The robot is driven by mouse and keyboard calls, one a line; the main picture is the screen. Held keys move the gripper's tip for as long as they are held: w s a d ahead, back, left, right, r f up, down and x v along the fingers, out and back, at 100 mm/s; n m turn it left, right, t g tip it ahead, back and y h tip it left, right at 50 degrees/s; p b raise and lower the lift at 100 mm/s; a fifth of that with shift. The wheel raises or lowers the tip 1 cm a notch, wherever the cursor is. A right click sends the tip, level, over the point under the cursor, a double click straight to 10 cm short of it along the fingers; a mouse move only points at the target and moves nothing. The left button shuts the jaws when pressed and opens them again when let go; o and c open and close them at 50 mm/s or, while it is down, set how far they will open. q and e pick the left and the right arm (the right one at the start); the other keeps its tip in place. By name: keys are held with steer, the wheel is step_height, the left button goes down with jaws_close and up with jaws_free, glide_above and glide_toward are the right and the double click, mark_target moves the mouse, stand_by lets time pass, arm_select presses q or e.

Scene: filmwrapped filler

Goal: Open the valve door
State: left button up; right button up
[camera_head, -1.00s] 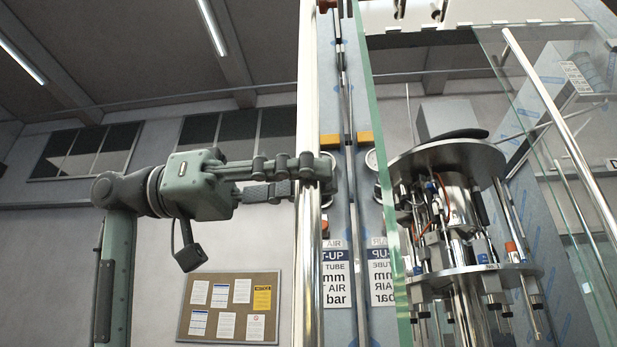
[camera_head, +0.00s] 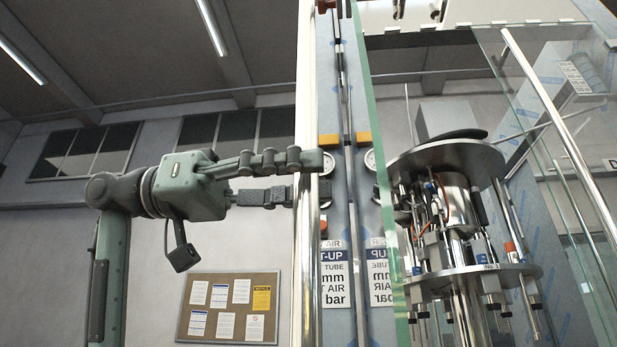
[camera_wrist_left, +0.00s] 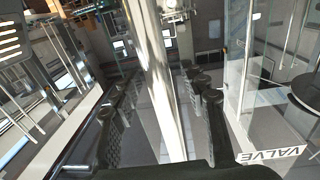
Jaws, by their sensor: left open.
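A long, shiny vertical bar (camera_head: 305,262) stands left of the tall machine in the head view. My left gripper (camera_head: 308,178) is open at this bar. Its upper finger crosses in front of the bar, and its lower finger reaches the bar's left side. In the left wrist view the bar (camera_wrist_left: 165,85) runs between the two spread fingers of the gripper (camera_wrist_left: 163,78), with room on both sides. A white strip lettered "VALVE" (camera_wrist_left: 271,156) lies at lower right there, below a glass panel (camera_wrist_left: 240,75). My right gripper is not in view.
A glass panel edge (camera_head: 384,185) stands right of the bar, with a metal assembly (camera_head: 460,215) of rods and discs behind it. Another slanted bar (camera_head: 560,125) is at the right. A notice board (camera_head: 228,307) hangs on the far wall.

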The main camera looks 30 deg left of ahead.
arm_select(q)
steer(key=v, duration=1.1)
steer(key=shift+s+a, duration=0.1)
